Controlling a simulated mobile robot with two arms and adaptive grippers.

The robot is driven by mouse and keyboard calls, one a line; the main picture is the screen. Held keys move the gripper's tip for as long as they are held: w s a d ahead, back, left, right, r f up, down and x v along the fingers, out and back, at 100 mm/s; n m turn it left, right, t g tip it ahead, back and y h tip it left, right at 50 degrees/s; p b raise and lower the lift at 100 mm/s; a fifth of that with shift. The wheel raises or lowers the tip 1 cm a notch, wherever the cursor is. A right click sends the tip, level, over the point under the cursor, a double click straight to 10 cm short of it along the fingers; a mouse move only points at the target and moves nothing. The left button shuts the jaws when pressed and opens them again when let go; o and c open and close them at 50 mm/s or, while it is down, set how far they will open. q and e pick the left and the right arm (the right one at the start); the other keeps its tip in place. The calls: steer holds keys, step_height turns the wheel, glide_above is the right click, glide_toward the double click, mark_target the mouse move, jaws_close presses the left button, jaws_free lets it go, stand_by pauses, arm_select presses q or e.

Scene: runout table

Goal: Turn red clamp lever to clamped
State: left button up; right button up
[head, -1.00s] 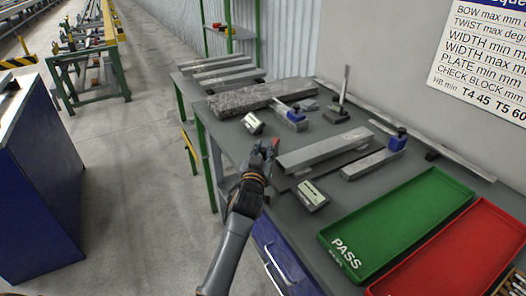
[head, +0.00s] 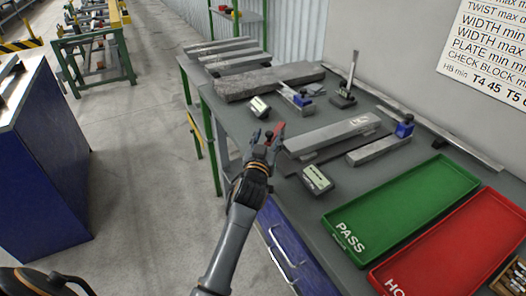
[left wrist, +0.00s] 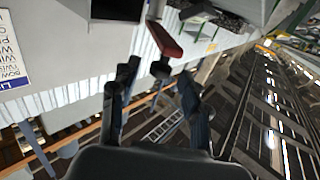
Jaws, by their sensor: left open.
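The red clamp lever (head: 277,132) shows as a small red piece at the near edge of the runout table, right at my left gripper's fingertips. My left gripper (head: 265,137) is open there, its arm coming up from the bottom of the head view. In the left wrist view the red lever (left wrist: 165,40), with a dark end toward me, lies just beyond and between the tips of the open fingers (left wrist: 159,76). I cannot tell whether a finger touches it. The lever's mount is partly hidden in the head view. My right gripper is not in view.
The grey table (head: 232,120) carries steel bars (head: 332,133), a rough slab (head: 268,80), small display boxes (head: 317,179) and blue-topped gauges (head: 404,127). A green PASS tray (head: 400,208) and a red tray (head: 430,240) lie at right. Open floor (head: 140,190) lies left.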

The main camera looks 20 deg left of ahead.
arm_select(q)
steer(key=v, duration=1)
